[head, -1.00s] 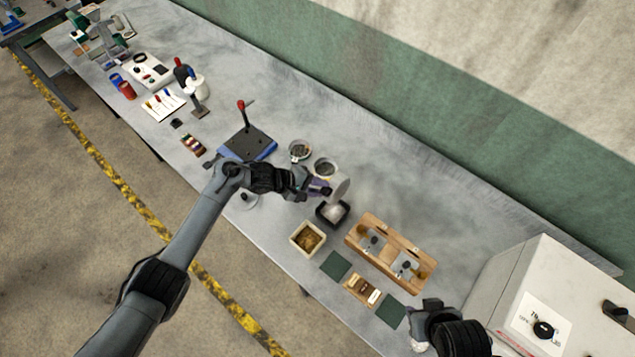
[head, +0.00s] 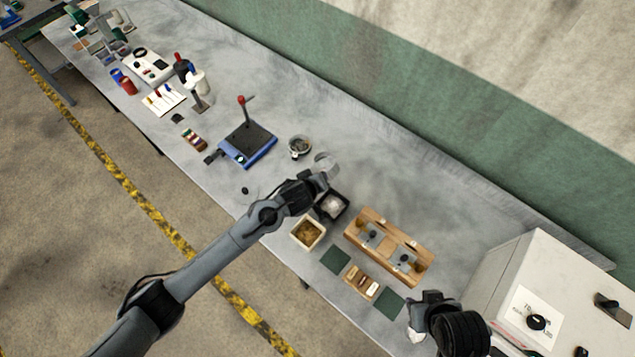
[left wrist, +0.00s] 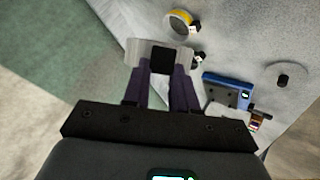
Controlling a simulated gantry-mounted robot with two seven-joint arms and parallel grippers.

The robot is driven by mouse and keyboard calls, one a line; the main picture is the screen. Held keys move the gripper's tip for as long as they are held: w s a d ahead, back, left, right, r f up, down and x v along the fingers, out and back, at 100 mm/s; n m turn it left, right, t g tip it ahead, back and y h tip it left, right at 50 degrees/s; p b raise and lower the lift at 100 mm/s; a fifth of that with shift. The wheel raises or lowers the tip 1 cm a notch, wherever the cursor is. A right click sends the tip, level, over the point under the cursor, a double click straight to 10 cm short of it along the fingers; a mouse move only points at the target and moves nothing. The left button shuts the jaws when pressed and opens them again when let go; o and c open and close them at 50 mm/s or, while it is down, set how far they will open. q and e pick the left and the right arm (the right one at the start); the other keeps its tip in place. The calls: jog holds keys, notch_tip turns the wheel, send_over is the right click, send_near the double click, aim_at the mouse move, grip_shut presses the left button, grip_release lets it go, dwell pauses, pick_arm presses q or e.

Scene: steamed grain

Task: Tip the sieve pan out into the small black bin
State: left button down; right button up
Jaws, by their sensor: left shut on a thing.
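My left gripper (head: 318,178) is shut on the black handle tab of the sieve pan (head: 325,161), a pale grey round pan. The left wrist view shows the pan (left wrist: 137,51) side-on between the purple fingers (left wrist: 162,82). In the head view the pan appears above and left of the small black bin (head: 345,209), which has pale material inside. My wrist covers part of the bin's left side. I cannot tell what is in the pan. My right gripper (head: 418,318) is at the lower right; its jaws are unclear.
A round pan (head: 300,147) stands left of the held pan. A cream box (head: 297,235) with brown grain is in front of the bin. A wooden rack (head: 405,246) stands right of it, and a blue-based press (head: 247,147) left. The bench behind the bin is clear.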

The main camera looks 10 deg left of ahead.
pick_arm(q)
jog(key=shift+m+t+y+b, duration=0.3)
jog(key=shift+t+y+b, duration=0.1)
jog(key=shift+y+b, duration=0.3)
jog(key=t+y+b, duration=0.1)
jog(key=b, duration=0.2)
jog(key=m+t+b, duration=0.1)
jog(key=b, duration=0.3)
jog(key=shift+w+r+m+y, duration=0.1)
jog(key=shift+r+m+y, duration=0.1)
jog(key=shift+m+y, duration=0.15)
jog(key=shift+r+t+y, duration=0.25)
jog(key=shift+t, duration=0.15)
jog(key=shift+m+t, duration=0.25)
jog(key=shift+t, duration=0.05)
jog(key=shift+r+y, duration=0.25)
jog(key=shift+y, duration=0.05)
jog(key=shift+m+t, duration=0.3)
pick_arm(e)
notch_tip(320, 180, down, 9)
pick_arm(q)
jog(key=shift+y, duration=0.3)
